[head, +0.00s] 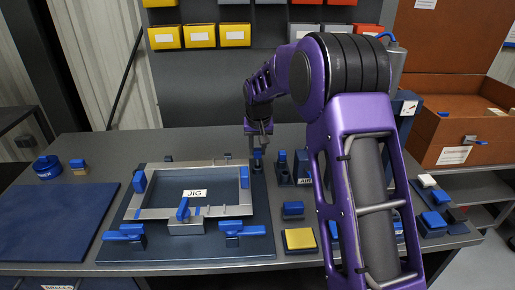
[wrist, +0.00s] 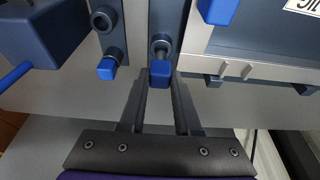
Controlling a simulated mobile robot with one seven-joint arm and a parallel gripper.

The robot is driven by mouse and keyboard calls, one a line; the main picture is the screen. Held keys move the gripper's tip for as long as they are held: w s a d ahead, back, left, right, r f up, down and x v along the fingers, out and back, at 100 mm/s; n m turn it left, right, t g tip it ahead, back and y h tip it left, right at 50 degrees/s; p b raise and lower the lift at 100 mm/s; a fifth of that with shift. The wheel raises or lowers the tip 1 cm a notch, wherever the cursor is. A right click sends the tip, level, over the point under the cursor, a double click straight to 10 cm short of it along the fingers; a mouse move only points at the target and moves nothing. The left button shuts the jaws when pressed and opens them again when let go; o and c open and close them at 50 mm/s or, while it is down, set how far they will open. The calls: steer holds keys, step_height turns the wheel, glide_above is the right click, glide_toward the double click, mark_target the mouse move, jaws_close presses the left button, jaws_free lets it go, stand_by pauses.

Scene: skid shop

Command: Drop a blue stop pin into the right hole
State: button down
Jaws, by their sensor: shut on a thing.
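My gripper (wrist: 160,88) is shut on the blue head of a stop pin (wrist: 160,74), with a finger on each side. In the head view the gripper (head: 257,143) points down just right of the jig (head: 185,213), and the pin (head: 258,154) shows below it. In the wrist view the pin's grey shank points at a round grey collar (wrist: 161,46) on the dark plate. I cannot tell how far the shank is inside it. Another blue-headed pin (wrist: 106,69) stands at a socket to the left, and an open round socket (wrist: 103,18) lies above that one.
Blue clamps (head: 125,232) line the jig's front. A dark blue block (wrist: 38,32) stands left in the wrist view. A yellow-topped block (head: 300,239) and a blue block (head: 293,209) lie right of the plate. A brown box (head: 465,150) is at far right.

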steer(key=shift+f+b, duration=0.65)
steer(key=shift+f, duration=0.7)
stand_by(1.1)
steer(key=shift+c, duration=0.7)
jaws_free()
steer(key=shift+r+p, duration=2.45)
steer(key=shift+r, duration=1.1)
